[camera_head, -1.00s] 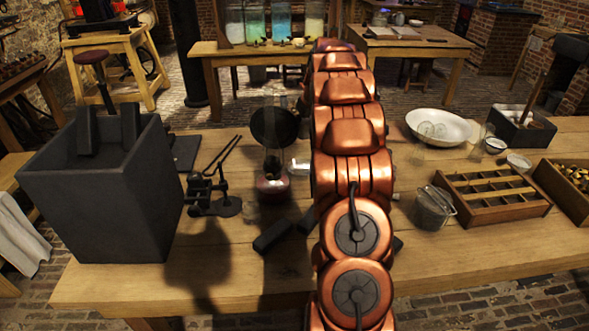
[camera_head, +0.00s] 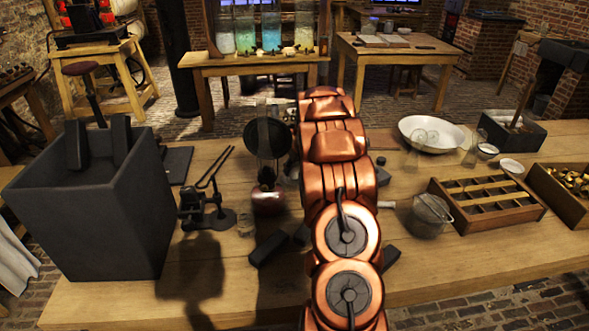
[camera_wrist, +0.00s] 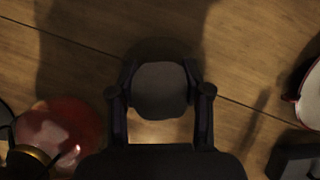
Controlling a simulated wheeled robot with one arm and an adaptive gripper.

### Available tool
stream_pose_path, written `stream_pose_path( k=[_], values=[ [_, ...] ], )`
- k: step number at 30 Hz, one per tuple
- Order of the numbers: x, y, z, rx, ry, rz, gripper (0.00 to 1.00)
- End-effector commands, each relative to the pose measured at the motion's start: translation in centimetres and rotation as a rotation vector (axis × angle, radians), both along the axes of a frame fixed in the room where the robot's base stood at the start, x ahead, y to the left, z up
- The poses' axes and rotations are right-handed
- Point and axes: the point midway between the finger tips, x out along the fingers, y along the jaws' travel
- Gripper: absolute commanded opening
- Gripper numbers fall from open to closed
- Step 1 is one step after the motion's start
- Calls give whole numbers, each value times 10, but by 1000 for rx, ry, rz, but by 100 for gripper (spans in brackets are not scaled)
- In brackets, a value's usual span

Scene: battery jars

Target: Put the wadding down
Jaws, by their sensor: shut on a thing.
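The wadding (camera_wrist: 160,88) shows in the wrist view as a dull grey, rounded pad. My gripper (camera_wrist: 160,78) is shut on it, one dark finger at each side. The wooden tabletop (camera_wrist: 235,65) lies beneath, with a dark shadow around the pad. I cannot tell whether the pad touches the wood. In the head view my own copper arm hides the gripper and the wadding.
A red-based lamp (camera_head: 268,200) stands left of my arm; a red rounded thing (camera_wrist: 62,132) is lower left in the wrist view. A pale dish (camera_wrist: 310,98) and dark block (camera_wrist: 296,158) are at right. A wire-handled jar (camera_head: 430,215) and compartment tray (camera_head: 490,226) stand right.

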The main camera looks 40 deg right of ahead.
Motion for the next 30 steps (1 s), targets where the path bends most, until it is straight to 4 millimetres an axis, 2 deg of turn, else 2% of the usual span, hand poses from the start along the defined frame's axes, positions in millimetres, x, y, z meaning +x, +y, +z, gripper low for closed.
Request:
stream_pose_path(
  k=[3, 13, 14, 18, 21, 30],
  values=[
    [-1, 1, -9, 2, 2, -1, 16],
    [0, 0, -10, 0, 0, -1, 16],
    [0, 0, -10, -1, -1, -1, 51],
    [0, 0, -10, -1, -1, 0, 65],
    [0, 0, -10, -1, -1, 0, 74],
    [0, 0, -10, -1, -1, 0, 74]
  ],
)
